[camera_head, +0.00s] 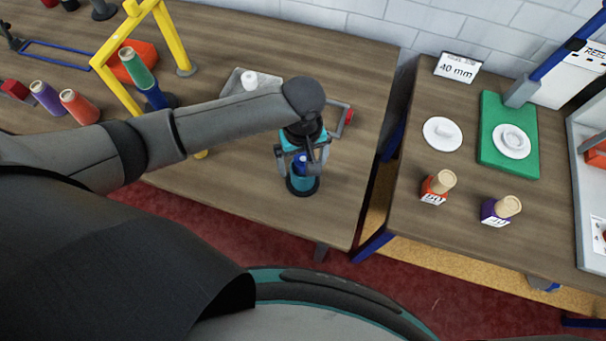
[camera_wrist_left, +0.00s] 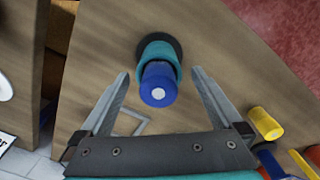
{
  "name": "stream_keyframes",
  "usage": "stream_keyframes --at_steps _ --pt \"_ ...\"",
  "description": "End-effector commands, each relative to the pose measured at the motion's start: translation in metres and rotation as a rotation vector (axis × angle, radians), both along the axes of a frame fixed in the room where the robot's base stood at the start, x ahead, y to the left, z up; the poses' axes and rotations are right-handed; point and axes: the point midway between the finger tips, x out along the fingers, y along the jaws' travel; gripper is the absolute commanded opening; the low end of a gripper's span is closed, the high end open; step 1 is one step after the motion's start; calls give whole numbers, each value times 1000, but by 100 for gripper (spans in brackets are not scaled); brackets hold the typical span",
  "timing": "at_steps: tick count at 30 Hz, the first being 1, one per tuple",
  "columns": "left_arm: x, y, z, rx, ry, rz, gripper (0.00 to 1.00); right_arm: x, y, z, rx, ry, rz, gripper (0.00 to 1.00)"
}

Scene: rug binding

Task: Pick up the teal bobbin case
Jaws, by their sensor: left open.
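The teal bobbin case (camera_head: 302,183) stands on a dark round base near the right end of the left table. A blue cylinder with a pale round centre rises from it. In the left wrist view the teal case (camera_wrist_left: 153,50) shows behind the blue top (camera_wrist_left: 158,86). My left gripper (camera_head: 302,157) is directly over it, pointing down. In the left wrist view my left gripper (camera_wrist_left: 160,74) is open, with one finger on each side of the blue top and visible gaps. My right gripper is not in view.
A grey tray (camera_head: 236,84) lies behind my left arm. A yellow frame (camera_head: 108,50) and several coloured spools stand to the left. A gap separates this table from the right one, which holds a green board (camera_head: 494,120), an orange spool (camera_head: 433,189) and a purple spool (camera_head: 494,212).

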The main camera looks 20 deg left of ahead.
Motion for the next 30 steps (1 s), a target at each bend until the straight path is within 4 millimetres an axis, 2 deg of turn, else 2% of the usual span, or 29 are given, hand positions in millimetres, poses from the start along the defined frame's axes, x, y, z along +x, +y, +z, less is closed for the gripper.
stream_keyframes --at_steps 3,8,17,30 --pt "3 1 -19 2 0 1 100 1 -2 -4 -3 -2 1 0" --pt "3 0 -38 1 -1 0 100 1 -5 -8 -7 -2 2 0" --pt "3 0 -41 0 -1 -1 99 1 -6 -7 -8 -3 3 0" --pt "3 0 -41 1 -1 -1 49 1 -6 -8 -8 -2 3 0"
